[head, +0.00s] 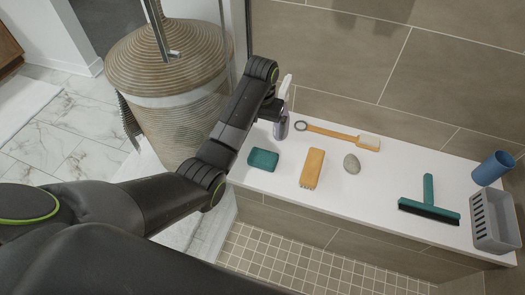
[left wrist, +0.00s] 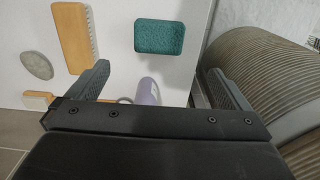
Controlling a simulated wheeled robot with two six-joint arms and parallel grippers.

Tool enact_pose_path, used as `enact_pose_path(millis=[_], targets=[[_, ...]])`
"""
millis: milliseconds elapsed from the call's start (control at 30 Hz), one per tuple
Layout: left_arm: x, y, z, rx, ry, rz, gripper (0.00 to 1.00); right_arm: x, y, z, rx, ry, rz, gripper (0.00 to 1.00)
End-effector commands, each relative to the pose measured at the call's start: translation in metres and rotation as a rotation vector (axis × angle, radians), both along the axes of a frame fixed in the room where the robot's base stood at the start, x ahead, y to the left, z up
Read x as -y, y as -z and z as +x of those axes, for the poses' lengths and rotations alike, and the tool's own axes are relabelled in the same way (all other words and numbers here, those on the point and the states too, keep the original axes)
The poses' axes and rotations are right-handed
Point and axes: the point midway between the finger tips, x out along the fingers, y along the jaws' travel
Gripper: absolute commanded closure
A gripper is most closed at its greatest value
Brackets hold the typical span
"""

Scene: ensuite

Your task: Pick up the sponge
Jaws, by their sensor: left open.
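The sponge is a teal block (head: 263,159) lying flat near the left end of the white bench. In the left wrist view the sponge (left wrist: 160,36) lies beyond the fingertips, roughly centred between them and apart from both. My left gripper (head: 272,109) is open and empty, above the back left of the bench. In the left wrist view its two fingers (left wrist: 158,75) stand wide apart. My right gripper is not in view.
A purple-grey bottle (head: 281,128) stands beside my left gripper, partly hidden by it. A wooden brush (head: 311,168), long-handled brush (head: 335,134), grey stone (head: 352,164), teal squeegee (head: 429,196), blue cup (head: 493,168) and grey basket (head: 494,220) are on the bench (head: 385,205). A ribbed hamper (head: 170,65) stands left.

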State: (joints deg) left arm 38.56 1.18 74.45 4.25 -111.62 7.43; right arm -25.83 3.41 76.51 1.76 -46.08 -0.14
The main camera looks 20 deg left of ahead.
Motion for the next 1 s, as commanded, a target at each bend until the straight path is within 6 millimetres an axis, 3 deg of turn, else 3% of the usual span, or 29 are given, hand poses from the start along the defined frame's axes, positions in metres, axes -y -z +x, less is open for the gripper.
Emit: enact_pose_path(millis=[600, 800, 1000], targets=[[0.0, 0.095, -0.001, -0.003, 0.0, 0.0, 0.0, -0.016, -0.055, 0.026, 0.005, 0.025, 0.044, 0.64], [0.0, 0.114, -0.001, -0.002, 0.0, 0.0, 0.0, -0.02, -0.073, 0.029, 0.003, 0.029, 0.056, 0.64], [0.0, 0.12, -0.001, -0.001, 0.0, 0.0, 0.0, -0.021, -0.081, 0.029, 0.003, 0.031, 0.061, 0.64]])
